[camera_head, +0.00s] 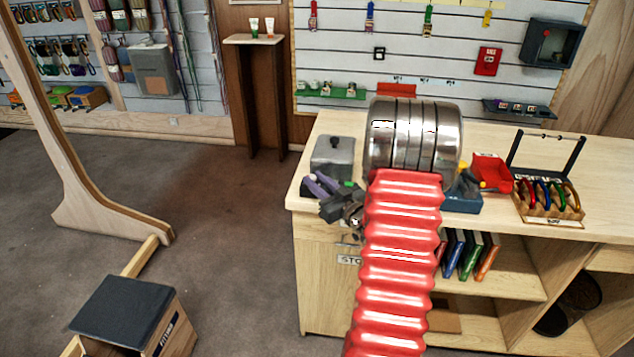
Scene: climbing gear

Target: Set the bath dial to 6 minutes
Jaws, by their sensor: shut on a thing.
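The bath looks to be the grey box with a dark-knobbed lid (334,152) at the left end of the wooden counter. My gripper (318,184), dark with purple fingers, is at the bath's lower front, over the counter's left front edge. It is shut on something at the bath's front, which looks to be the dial. The dial itself is hidden behind the fingers, so its setting cannot be read.
Right of my arm, the counter (560,160) holds a blue tool with a yellow part (463,195), a red bin (490,172) and a wooden rack of coloured carabiners (548,200). Books (470,253) stand on the shelf below. Floor on the left is open, with a wooden-framed box (135,310).

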